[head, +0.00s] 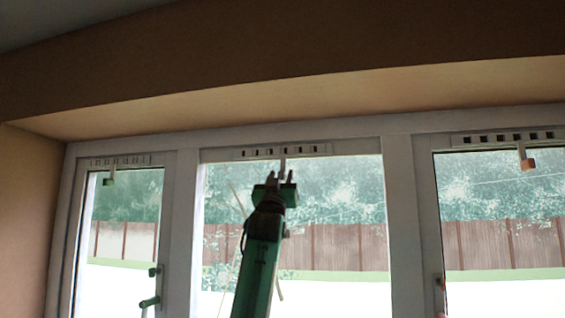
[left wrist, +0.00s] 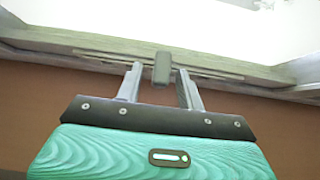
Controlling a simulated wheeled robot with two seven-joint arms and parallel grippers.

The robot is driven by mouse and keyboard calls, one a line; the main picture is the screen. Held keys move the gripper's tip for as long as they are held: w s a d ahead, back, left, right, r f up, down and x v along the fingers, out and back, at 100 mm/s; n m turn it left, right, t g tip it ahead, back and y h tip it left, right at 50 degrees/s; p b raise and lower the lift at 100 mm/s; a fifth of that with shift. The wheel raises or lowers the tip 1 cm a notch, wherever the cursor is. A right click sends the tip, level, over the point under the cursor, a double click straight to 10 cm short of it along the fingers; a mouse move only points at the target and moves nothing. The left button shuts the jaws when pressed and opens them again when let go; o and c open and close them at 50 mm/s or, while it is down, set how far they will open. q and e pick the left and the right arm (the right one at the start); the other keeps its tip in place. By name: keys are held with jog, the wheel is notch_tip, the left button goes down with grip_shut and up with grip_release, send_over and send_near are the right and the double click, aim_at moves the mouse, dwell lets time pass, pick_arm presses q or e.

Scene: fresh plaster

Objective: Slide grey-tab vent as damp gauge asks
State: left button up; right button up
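The middle vent (head: 240,153) is a pale strip at the top of the centre window, with several dark slots showing. Its grey tab (left wrist: 161,68) hangs from the strip; in the head view a pale stem (head: 282,163) shows and my gripper hides most of the tab. My left gripper (head: 280,178) is raised just below this vent. In the left wrist view its two fingers (left wrist: 160,76) are apart, one on each side of the tab, with a gap visible on both sides. My right gripper is not in view. No damp gauge shows in either view.
The left vent (head: 135,160) has a green tab (head: 108,181), and the right vent (head: 490,139) has an orange tab (head: 528,163). White window frame posts stand between the panes. The plaster lintel (head: 280,100) overhangs above.

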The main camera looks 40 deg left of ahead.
aim_at(283, 172)
pick_arm(q)
jog(key=shift+p+x, duration=0.85)
jog(key=shift+x, duration=0.75)
grip_shut()
